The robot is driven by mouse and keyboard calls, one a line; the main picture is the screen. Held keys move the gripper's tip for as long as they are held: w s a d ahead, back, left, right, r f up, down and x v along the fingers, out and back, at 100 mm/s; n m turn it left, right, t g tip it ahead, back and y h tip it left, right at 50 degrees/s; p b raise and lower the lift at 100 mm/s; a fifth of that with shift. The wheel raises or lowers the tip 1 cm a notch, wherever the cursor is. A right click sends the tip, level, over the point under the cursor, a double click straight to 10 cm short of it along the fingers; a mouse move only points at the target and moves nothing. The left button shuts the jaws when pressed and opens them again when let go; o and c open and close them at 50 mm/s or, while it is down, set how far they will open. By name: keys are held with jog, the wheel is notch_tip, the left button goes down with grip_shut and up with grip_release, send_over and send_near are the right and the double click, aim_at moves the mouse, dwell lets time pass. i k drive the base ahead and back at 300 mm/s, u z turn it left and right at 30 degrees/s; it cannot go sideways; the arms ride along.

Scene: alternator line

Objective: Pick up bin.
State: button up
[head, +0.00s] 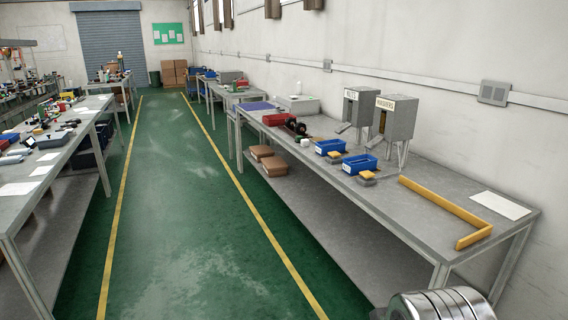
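Two small blue bins stand on the right-hand workbench (412,222). The nearer blue bin (359,165) has a white label on its front and sits in front of the grey dispenser marked WASHERS. The farther blue bin (329,147) is to its left, below the dispenser marked NUTS. A red bin (277,120) stands farther back on the same bench. The contents of the bins are too small to tell. My gripper is not in view; only a rounded metal part shows at the bottom right.
The dispensers for nuts (356,107) and washers (394,118) stand behind the blue bins. A yellow L-shaped rail (446,209) and a white sheet (500,205) lie at the bench's near end. The green aisle (180,215) between yellow lines is clear. Another bench (27,202) runs along the left.

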aim_at(322, 148)
jog(key=z, duration=0.15)
jog(key=i, duration=1.4)
jog(key=z, duration=0.15)
